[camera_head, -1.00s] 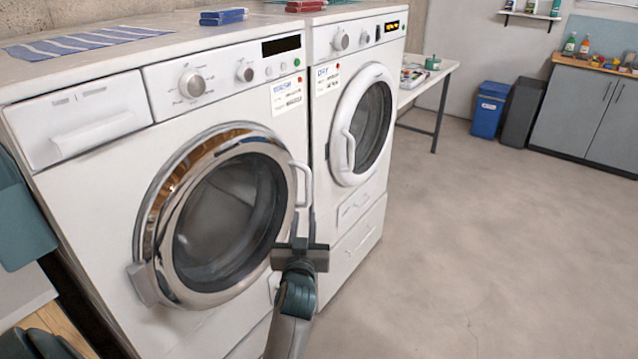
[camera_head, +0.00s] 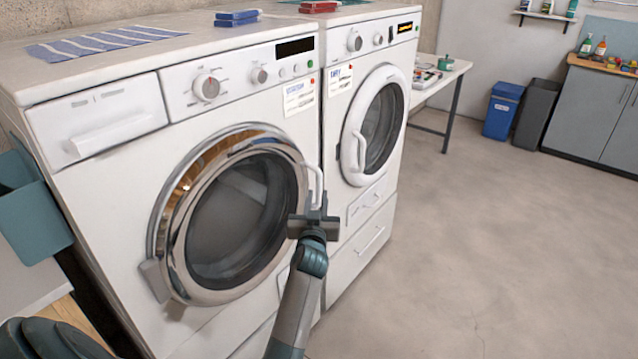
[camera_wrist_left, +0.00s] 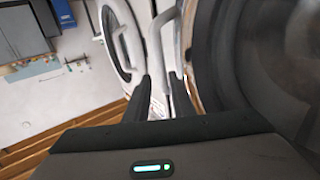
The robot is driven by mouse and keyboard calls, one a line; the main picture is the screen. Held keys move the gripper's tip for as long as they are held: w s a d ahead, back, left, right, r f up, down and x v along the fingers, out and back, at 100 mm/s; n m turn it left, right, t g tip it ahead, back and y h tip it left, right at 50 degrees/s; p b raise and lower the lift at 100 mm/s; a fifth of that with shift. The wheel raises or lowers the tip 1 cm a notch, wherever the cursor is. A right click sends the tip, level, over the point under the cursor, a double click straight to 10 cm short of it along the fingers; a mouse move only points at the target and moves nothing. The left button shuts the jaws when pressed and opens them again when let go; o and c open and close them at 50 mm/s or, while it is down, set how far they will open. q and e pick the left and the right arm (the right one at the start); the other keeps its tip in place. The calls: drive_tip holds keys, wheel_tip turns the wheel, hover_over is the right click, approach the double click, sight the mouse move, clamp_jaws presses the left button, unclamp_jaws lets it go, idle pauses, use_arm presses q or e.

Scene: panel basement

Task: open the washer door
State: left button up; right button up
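The washer is the front white machine, with a round door (camera_head: 240,222) of dark glass in a chrome ring. The door looks closed. Its white curved handle (camera_head: 318,182) is on the door's right side and also shows in the left wrist view (camera_wrist_left: 157,48). My left gripper (camera_head: 315,212) is at the lower part of the handle. In the left wrist view its two dark fingers (camera_wrist_left: 161,85) stand apart, with the handle running down between them. Firm contact cannot be made out. My right gripper is not in view.
A white dryer (camera_head: 374,125) with its own closed round door stands right beside the washer. A teal bin (camera_head: 30,215) is at left. The floor at right is clear.

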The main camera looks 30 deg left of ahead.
sight(319, 186)
use_arm(q)
drive_tip(key=x, duration=0.5)
drive_tip(key=shift+w+a, duration=0.15)
drive_tip(key=shift+w, duration=0.05)
drive_tip(key=shift+x, duration=0.95)
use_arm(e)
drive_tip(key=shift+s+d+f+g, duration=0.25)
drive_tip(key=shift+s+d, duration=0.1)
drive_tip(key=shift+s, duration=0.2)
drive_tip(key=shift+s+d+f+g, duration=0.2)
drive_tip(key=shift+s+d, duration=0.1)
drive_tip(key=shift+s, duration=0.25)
use_arm(q)
clamp_jaws()
